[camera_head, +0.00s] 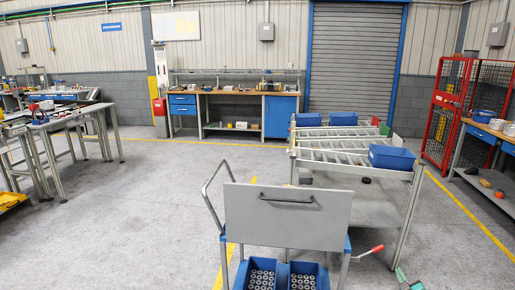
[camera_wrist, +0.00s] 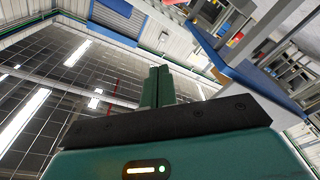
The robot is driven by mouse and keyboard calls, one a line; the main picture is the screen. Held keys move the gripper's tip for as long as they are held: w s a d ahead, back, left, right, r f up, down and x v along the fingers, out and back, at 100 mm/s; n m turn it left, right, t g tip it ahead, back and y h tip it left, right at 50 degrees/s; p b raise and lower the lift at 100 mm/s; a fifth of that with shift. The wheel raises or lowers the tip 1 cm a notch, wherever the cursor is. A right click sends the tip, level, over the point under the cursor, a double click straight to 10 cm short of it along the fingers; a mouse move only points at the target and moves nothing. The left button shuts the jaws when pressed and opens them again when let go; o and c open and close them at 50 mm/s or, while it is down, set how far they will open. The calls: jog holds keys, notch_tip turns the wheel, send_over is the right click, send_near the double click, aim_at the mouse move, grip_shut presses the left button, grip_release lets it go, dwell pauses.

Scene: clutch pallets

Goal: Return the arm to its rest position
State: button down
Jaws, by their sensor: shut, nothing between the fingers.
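In the wrist view my gripper (camera_wrist: 156,84) shows two green fingers pressed together, with nothing between them. They point up the picture from a dark plate on the green gripper housing, which bears a small lit strip. The wrist view is strongly tilted: ceiling lights and roof fill the left, and a bench with a blue edge is at the upper right. In the head view the arm cannot be made out for certain; a small green and grey piece shows at the lower right edge.
A cart (camera_head: 290,210) with blue bins (camera_head: 262,275) of ring-shaped parts stands close in front. Behind it is a roller rack (camera_head: 350,203) with a blue bin (camera_head: 391,157). Tables (camera_head: 60,118) stand left, a workbench (camera_head: 232,93) at the back, a red cage (camera_head: 440,128) right. Floor at left centre is clear.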

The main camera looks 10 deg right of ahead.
jog(key=w+a+r+m+g+h, duration=0.15)
jog(key=w+a+r, duration=0.25)
jog(key=r, duration=0.6)
jog(key=w+a+r+m+g, duration=0.1)
jog(key=w+a+r+g, duration=0.15)
jog(key=r, duration=0.75)
jog(key=s+a+r+m+g, duration=0.1)
jog(key=s+a+r, duration=0.1)
jog(key=a+r, duration=0.6)
jog(key=s+a+r+m+g, duration=0.1)
jog(key=s+a+r, duration=0.2)
jog(key=a+r, duration=0.45)
jog(key=s+a+r+m+g+y, duration=0.1)
jog(key=s+a+r+g, duration=0.15)
jog(key=s+a, duration=0.6)
jog(key=s+a+r+m+g+y, duration=0.1)
jog(key=s+a+r, duration=0.2)
jog(key=s+a, duration=0.55)
jog(key=s+a+f+g+y, duration=0.1)
jog(key=s+a+f, duration=0.1)
jog(key=s+a, duration=0.4)
jog(key=s+a+f+g+y, duration=0.1)
jog(key=s+a, duration=0.4)
jog(key=s, duration=0.9)
jog(key=shift+s+a+f+g+y, duration=0.35)
jog(key=shift+s+f+g, duration=0.05)
jog(key=shift+g, duration=0.35)
